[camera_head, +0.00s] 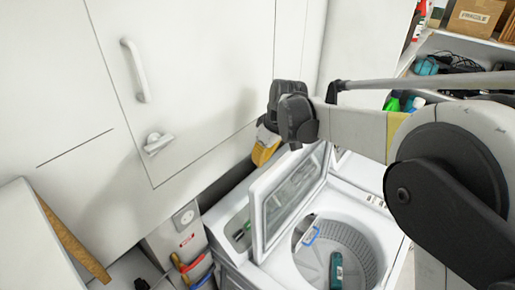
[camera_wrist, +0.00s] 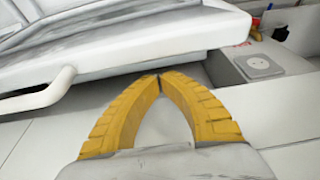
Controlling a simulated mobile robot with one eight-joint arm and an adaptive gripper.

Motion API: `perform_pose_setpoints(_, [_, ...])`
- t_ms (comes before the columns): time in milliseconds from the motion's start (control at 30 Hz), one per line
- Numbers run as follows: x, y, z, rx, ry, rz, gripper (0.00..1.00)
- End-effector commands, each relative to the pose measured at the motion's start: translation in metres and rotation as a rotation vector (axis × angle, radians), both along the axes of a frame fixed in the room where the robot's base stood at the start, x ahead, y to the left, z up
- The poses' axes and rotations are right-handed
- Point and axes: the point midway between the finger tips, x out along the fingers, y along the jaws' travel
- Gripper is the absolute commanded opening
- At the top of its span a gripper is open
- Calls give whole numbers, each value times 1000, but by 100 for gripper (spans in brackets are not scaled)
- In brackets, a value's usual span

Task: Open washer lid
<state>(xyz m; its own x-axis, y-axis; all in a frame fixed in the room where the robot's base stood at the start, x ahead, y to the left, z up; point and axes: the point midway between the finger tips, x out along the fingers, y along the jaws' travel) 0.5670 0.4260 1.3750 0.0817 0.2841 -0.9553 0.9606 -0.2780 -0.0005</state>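The washer (camera_head: 375,205) stands at the lower middle of the head view, with its round drum exposed. Its lid (camera_head: 262,215), white with a clear window, stands raised and tilted beside the opening. A green bottle (camera_head: 336,268) and a blue-and-white item (camera_head: 308,236) lie in the drum. My gripper (camera_head: 262,154) has yellow fingers and is above and behind the raised lid, near the cabinet wall. In the wrist view its fingertips (camera_wrist: 159,77) meet or nearly meet, with nothing visible between them. I cannot tell whether it touches the lid.
A white cabinet door (camera_head: 205,65) with a bar handle (camera_head: 135,70) fills the left. Below it is a box with a socket (camera_head: 184,216) and several coloured items. A shelf (camera_head: 465,42) with a cardboard box (camera_head: 474,17) is at upper right. My arm covers the right side.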

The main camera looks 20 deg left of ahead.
Motion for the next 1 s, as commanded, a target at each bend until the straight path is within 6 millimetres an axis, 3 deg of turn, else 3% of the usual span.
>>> perform_pose_setpoints(133, [-3, -12, 2, 0, 0, -1, 0])
perform_pose_setpoints(633, [-6, -22, 1, 14, -2, -2, 0])
perform_pose_setpoints(767, [-12, -49, -1, 66, -17, -5, 0])
perform_pose_setpoints(1000, [-31, -114, -5, 195, -57, -6, 0])
